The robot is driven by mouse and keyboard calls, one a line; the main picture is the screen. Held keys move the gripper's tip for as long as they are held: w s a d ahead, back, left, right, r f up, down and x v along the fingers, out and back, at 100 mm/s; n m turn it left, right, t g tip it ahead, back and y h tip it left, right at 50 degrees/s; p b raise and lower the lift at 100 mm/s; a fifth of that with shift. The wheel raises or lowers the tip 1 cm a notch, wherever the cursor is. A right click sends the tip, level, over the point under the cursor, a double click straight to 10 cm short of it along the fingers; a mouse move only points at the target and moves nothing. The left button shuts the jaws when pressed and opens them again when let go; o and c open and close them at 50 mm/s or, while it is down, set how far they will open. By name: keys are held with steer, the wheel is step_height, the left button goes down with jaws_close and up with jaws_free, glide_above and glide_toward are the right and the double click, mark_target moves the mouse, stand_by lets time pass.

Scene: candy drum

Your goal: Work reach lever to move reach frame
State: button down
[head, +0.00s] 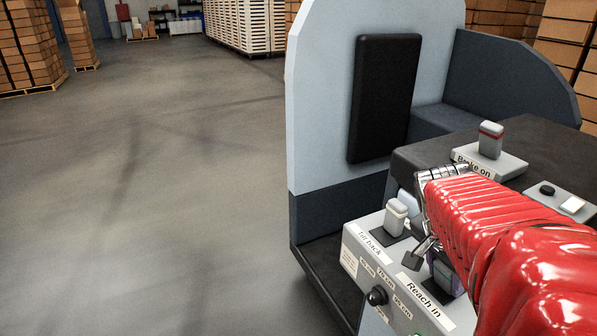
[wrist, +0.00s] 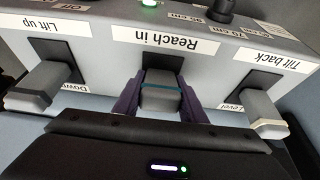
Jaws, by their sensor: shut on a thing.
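The reach lever (wrist: 160,98) is a grey handle with a teal band, standing at the "Reach in" label in the middle of the wrist view. My gripper (wrist: 160,104) has its purple fingers on both sides of this lever and is shut on it. In the head view my gripper (head: 441,272) is at the control box (head: 352,248), mostly behind my red-sleeved arm, which hides the reach lever there. I cannot make out the reach frame in either view.
The tilt lever (head: 396,216) stands close beside my gripper; it also shows in the wrist view (wrist: 266,118). The lift lever (wrist: 36,90) is on the other side. A black knob (head: 376,297) is on the box front. The brake lever (head: 490,140) stands behind. Open floor lies left.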

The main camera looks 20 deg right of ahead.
stand_by(0.3)
steer(key=c, duration=1.1)
jaws_free()
steer(key=shift+a, duration=0.1)
steer(key=v, duration=1.3)
steer(key=shift+a+r, duration=0.2)
steer(key=shift+r, duration=0.15)
